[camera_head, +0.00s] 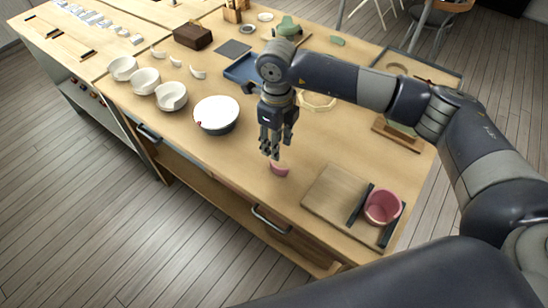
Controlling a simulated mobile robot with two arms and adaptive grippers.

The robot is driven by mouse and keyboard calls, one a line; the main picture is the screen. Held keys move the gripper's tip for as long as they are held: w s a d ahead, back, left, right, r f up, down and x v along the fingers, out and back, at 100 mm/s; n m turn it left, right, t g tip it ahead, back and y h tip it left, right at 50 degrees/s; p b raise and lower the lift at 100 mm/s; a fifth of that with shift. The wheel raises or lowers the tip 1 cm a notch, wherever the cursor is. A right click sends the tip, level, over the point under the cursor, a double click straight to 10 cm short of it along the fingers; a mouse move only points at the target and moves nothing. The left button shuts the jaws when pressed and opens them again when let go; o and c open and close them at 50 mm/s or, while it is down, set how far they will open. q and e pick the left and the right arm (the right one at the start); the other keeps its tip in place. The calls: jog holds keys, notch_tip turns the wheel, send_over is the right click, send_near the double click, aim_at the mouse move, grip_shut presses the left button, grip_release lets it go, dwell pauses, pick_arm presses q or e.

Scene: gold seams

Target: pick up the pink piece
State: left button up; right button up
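The pink piece (279,170) is small and curved and lies on the wooden table near its front edge. My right gripper (270,153) points down just above and behind it, with its fingertips close to the piece's top edge. I cannot tell whether they touch it, or how wide the fingers are apart. A pink cup (382,207), with its open top up, stands to the right on a dark-edged tray beside a wooden board (338,194). My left gripper is not in view.
A white-topped round bowl (216,113) stands left of my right gripper. Several white bowls (145,81) and shards sit further left. A blue tray (243,69) and a pale gold ring (318,101) lie behind the gripper. The table's front strip near the piece is clear.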

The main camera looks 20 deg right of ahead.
aim_at(278, 169)
jog(key=f, duration=0.2)
jog(key=s+f, duration=0.1)
jog(key=f, duration=0.1)
jog(key=shift+s+p, duration=0.1)
jog(key=shift+p, duration=0.3)
jog(key=shift+f, duration=0.3)
notch_tip(278, 169, down, 5)
jog(key=shift+r+p, duration=0.1)
jog(key=shift+p, duration=0.95)
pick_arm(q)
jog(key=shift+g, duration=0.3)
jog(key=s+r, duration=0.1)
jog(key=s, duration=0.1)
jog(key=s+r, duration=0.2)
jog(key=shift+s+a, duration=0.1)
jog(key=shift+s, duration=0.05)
pick_arm(e)
grip_shut()
